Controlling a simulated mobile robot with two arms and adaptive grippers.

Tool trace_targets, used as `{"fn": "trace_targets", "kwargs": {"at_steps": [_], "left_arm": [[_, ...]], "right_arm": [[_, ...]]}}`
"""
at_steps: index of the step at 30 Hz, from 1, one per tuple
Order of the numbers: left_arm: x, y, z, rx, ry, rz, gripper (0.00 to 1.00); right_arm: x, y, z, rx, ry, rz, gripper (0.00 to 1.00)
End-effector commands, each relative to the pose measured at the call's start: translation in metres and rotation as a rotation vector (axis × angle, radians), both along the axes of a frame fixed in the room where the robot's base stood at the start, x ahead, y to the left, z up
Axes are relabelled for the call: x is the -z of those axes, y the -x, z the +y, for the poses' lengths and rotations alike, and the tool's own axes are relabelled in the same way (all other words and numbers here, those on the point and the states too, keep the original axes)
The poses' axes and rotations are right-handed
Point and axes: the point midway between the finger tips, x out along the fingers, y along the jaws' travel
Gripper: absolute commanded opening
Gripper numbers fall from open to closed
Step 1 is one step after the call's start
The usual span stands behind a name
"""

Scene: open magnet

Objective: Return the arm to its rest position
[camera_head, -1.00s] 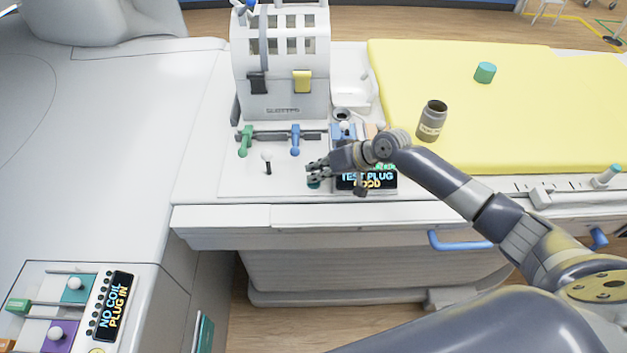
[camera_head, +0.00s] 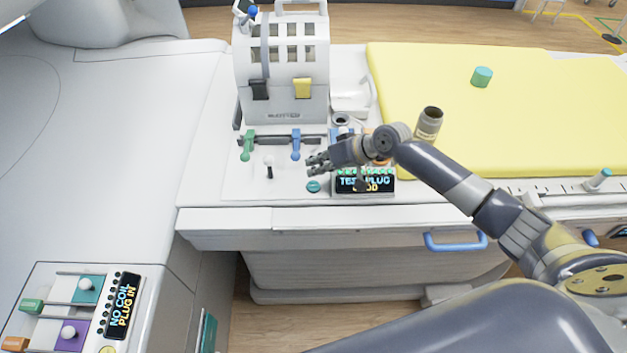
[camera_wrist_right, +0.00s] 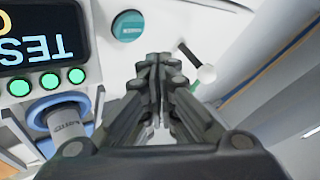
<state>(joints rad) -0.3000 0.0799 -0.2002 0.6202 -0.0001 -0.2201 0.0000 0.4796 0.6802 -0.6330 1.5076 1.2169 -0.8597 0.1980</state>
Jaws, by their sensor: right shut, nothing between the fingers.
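My right arm reaches in from the right in the head view. Its gripper (camera_head: 318,162) is shut and empty, above the white counter by the test display (camera_head: 364,184). The right wrist view shows the closed fingers (camera_wrist_right: 160,75) with nothing between them. A teal round button (camera_head: 314,186) lies just below the fingers in the head view; it also shows in the wrist view (camera_wrist_right: 128,26). A small lever with a white knob (camera_head: 268,163) stands to the left of the fingers, apart from them. My left gripper is not seen.
A slotted white rack (camera_head: 284,75) stands behind, with green (camera_head: 248,148) and blue (camera_head: 295,146) levers before it. A blue handle (camera_head: 455,243) is on the counter front.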

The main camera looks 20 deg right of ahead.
Motion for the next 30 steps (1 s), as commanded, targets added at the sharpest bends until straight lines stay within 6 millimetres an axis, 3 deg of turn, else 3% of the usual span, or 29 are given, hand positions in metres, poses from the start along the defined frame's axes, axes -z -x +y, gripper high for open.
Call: {"fn": "trace_targets", "kwargs": {"at_steps": [1, 6, 23, 26, 30], "left_arm": [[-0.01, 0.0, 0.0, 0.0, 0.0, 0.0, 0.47], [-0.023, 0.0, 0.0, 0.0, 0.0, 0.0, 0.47], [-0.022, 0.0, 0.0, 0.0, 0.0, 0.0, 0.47], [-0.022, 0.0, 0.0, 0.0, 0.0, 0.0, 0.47], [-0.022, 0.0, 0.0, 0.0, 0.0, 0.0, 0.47]], "right_arm": [[-0.01, 0.0, 0.0, 0.0, 0.0, 0.0, 0.0], [-0.025, 0.0, 0.0, -0.001, 0.0, 0.001, 0.0], [-0.024, 0.001, 0.001, -0.001, 0.0, 0.001, 0.0], [-0.018, 0.01, 0.009, -0.023, 0.008, 0.005, 0.0], [0.003, 0.055, 0.043, -0.117, 0.052, 0.014, 0.0]]}}
